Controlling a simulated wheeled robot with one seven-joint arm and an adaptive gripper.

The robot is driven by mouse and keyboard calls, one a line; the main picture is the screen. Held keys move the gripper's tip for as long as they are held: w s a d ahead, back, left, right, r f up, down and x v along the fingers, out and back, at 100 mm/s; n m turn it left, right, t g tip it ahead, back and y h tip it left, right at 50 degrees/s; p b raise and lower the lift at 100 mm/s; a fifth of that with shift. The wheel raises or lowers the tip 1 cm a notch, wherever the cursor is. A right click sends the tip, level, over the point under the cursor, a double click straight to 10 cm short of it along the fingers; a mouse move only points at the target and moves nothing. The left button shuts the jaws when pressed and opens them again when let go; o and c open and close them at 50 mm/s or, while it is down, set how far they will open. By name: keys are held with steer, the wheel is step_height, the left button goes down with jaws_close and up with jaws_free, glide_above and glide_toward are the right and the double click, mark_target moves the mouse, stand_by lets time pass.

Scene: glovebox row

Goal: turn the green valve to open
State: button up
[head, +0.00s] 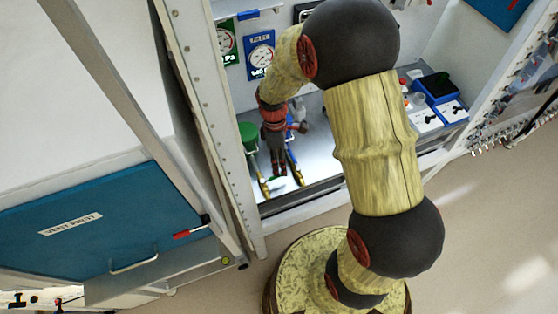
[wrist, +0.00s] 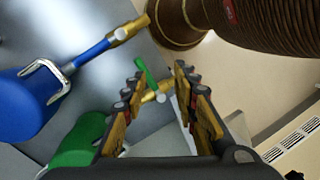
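The green valve shows in the wrist view as a green lever handle (wrist: 146,72) on a brass body (wrist: 150,97). It lies between the tips of my gripper (wrist: 160,70), with the lever near the left finger. I cannot tell whether a finger touches it. My gripper is open, with a clear gap between the fingers. In the head view my gripper (head: 277,165) points down inside the box, beside the green cylinder (head: 248,134). That cylinder also shows in the wrist view (wrist: 78,142), partly behind the left finger. The valve is too small to make out in the head view.
A blue cylinder (wrist: 24,106) with a blue pipe (wrist: 92,52) and brass end stands left of my gripper in the wrist view. Green (head: 226,42) and blue (head: 260,53) gauge panels hang at the back. The box frame (head: 215,110) edges the opening.

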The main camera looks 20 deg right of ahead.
steer(key=f+n, duration=0.1)
steer(key=f, duration=0.1)
steer(key=w+f+n, duration=0.1)
steer(key=f+n, duration=0.1)
steer(key=f, duration=0.1)
steer(key=f+n, duration=0.2)
steer(key=shift+w+f+t, duration=0.2)
steer(key=shift+t, duration=0.1)
steer(key=shift+c, duration=0.5)
jaws_close()
stand_by(0.6)
